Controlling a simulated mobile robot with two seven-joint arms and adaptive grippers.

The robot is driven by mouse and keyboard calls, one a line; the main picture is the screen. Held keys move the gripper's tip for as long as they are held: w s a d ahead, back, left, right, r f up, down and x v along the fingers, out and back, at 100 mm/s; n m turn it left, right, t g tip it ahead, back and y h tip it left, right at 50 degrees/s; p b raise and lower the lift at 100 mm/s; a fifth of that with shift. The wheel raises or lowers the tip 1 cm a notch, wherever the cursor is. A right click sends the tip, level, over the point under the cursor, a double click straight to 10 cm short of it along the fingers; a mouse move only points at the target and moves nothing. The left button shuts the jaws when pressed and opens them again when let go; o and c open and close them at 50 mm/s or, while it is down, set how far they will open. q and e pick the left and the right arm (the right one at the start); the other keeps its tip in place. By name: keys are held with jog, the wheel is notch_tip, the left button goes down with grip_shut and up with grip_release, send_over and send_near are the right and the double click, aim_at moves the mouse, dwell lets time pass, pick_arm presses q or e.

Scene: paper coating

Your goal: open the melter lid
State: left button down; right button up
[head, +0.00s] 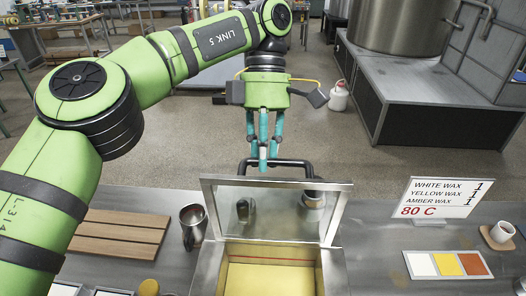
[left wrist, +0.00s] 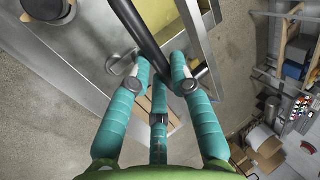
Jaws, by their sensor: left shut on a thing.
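The melter (head: 335,275) is an open metal box at the bottom centre of the head view, with a yellow floor and a red line inside. Its lid (head: 275,212), a clear pane in a metal frame, stands raised at the melter's far edge, steeply tilted. A black bar handle (head: 290,163) runs along the lid's top edge; it also crosses the left wrist view (left wrist: 138,33). My left gripper (head: 263,160) reaches down from above with teal fingers closed around the handle; its fingertips also show in the left wrist view (left wrist: 162,68). My right gripper is not seen.
A metal cup (head: 193,226) and a slatted wooden board (head: 118,233) are left of the melter. To the right are a wax sign reading 80 C (head: 440,197), a colour swatch card (head: 447,264) and a small cup (head: 498,235). Open floor lies beyond the bench.

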pick_arm(q)
jog(key=shift+w+f, duration=0.1)
jog(key=shift+f, duration=0.5)
jog(key=c, duration=1.1)
grip_release()
jog(key=shift+w+r, duration=0.15)
jog(key=shift+w, duration=0.15)
jog(key=shift+s, duration=0.2)
